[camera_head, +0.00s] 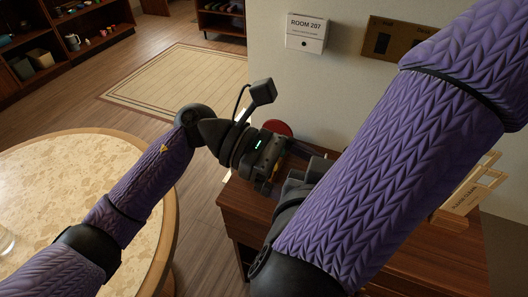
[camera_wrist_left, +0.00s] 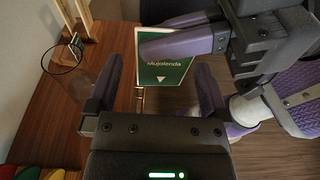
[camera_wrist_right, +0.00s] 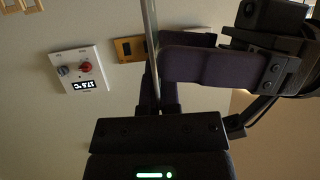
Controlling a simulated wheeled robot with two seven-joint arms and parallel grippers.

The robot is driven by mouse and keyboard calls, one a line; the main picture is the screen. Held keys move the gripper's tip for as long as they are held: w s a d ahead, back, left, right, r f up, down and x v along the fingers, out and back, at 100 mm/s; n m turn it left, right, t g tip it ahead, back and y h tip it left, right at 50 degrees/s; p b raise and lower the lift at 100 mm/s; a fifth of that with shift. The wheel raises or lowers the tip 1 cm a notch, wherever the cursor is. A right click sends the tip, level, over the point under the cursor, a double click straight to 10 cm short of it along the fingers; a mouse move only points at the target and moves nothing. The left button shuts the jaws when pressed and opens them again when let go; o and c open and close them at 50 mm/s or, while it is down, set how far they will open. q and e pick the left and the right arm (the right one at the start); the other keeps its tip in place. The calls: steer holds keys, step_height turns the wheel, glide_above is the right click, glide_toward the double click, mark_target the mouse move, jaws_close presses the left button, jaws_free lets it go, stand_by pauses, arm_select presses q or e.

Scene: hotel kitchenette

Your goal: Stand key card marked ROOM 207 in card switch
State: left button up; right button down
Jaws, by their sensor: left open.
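A green card marked "Mujalenda" (camera_wrist_left: 165,73) shows face-on in the left wrist view. In the right wrist view it is a thin edge-on strip (camera_wrist_right: 150,30) between the nearly closed fingers of my right gripper (camera_wrist_right: 161,100). No room number is readable on it. My left gripper (camera_wrist_left: 155,95) is open, its fingers to either side of the card's lower end, apparently without contact. In the head view my left gripper (camera_head: 297,150) is above the desk; my right fingers are hidden behind my arm. The white ROOM 207 card switch (camera_head: 306,44) is on the wall, upper middle.
A brass plate (camera_head: 397,36) is right of the switch. The wooden desk (camera_head: 240,198) holds a red round thing (camera_head: 278,128) and a wooden stand with a sign (camera_head: 462,197). A clear glass (camera_wrist_left: 88,68) stands on the desk. A round table (camera_head: 60,150) is at left.

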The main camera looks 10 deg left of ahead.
arm_select(q)
steer(key=shift+x, duration=0.8)
steer(key=shift+w, duration=0.1)
steer(key=c, duration=1.1)
steer(key=shift+c, duration=0.6)
arm_select(e)
steer(key=c, duration=1.3)
jaws_free()
steer(key=o, duration=0.5)
